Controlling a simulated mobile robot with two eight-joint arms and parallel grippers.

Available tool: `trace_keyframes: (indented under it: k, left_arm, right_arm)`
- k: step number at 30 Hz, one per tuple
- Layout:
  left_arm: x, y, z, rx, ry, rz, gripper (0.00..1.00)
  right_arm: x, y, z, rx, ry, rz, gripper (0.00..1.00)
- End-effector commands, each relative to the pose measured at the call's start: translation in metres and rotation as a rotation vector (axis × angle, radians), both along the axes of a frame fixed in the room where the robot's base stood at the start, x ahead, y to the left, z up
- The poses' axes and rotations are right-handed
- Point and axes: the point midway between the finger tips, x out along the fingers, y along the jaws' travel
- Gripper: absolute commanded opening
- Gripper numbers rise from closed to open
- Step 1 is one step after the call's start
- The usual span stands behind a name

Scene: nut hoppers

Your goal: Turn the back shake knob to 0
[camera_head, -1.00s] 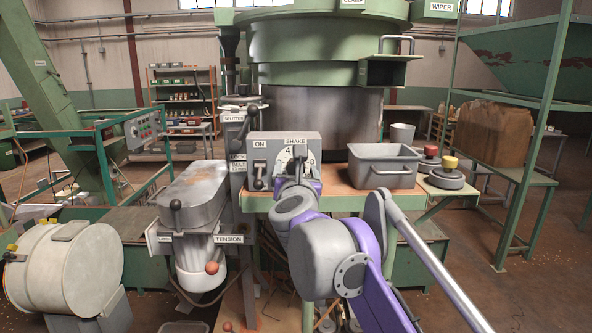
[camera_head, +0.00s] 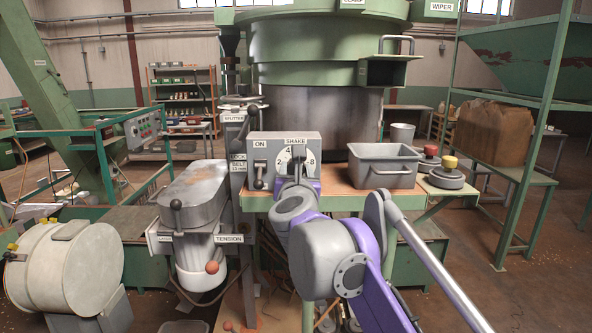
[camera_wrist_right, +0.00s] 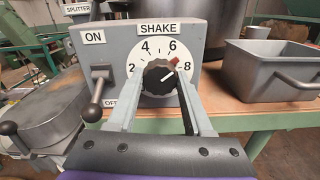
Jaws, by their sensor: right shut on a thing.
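The shake knob (camera_wrist_right: 158,77) is black and round, on a white dial marked 2, 4, 6 and 8 under a SHAKE label (camera_wrist_right: 158,28). A red wedge shows at its upper right, between 6 and 8, and a white line on its face slants to the upper right. My right gripper (camera_wrist_right: 159,80) is shut on the knob, one finger on each side. In the head view my right gripper (camera_head: 297,165) reaches the grey control box (camera_head: 268,145) from the front and hides the lower dial. My left gripper is not in view.
An ON/OFF lever (camera_wrist_right: 97,92) stands left of the dial. A grey metal bin (camera_head: 384,168) stands to the right on the bench. Red and yellow knobbed weights (camera_head: 447,178) are farther right. A tension unit (camera_head: 195,200) is on the left.

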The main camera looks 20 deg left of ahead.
Motion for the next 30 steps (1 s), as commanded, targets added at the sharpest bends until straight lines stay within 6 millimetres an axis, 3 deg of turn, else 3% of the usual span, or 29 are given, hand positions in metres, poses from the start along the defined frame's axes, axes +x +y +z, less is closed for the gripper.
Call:
trace_keyframes:
  k: [8,30]
  left_arm:
    - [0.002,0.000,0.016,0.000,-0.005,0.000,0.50]
    - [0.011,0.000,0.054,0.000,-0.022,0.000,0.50]
  right_arm:
    - [0.000,0.000,0.003,-0.143,-0.041,0.000,0.00]
    - [0.000,0.000,0.002,-0.810,-0.234,-0.001,0.00]
